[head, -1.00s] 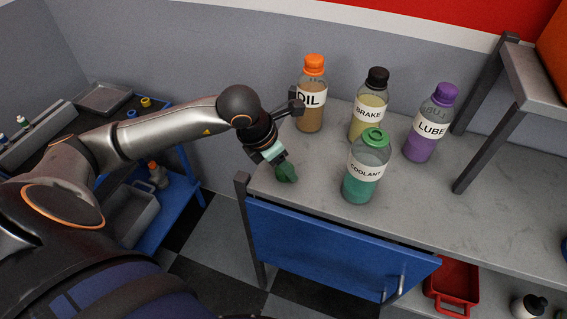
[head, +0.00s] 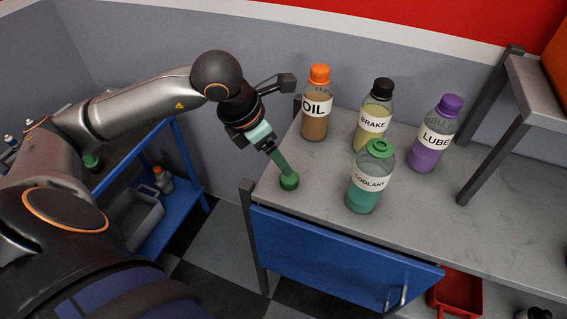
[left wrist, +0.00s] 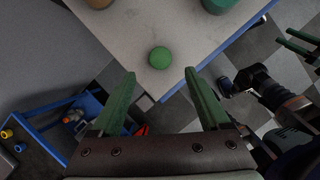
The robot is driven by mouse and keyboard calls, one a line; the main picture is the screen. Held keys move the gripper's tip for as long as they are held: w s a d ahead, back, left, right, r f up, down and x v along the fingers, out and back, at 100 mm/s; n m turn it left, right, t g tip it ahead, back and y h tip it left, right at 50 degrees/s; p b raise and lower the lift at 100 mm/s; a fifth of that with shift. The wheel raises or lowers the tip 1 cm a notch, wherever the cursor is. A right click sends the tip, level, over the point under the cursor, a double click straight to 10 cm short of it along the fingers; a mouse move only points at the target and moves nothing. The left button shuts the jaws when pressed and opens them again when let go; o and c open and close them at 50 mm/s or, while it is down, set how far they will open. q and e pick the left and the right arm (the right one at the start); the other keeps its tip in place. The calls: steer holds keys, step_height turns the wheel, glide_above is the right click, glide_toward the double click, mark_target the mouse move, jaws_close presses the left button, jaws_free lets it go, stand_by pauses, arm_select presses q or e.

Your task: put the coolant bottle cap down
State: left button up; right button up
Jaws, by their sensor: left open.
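The green coolant bottle cap (head: 289,181) rests on the grey bench top near its left corner. It also shows in the left wrist view (left wrist: 160,57), lying beyond and between the fingertips. My left gripper (head: 281,165) is open just above the cap; in the left wrist view (left wrist: 160,82) its green fingers are spread wide with nothing between them. The coolant bottle (head: 366,182) stands upright to the right of the cap, with a green ring at its open-looking neck. My right gripper is not identifiable in the head view.
The oil bottle (head: 316,107), brake bottle (head: 374,113) and lube bottle (head: 433,138) stand behind and right on the bench (head: 325,188). A dark shelf post (head: 490,145) rises at the right. The bench's left edge is close to the cap.

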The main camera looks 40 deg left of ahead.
arm_select(q)
steer(key=shift+v, duration=1.8)
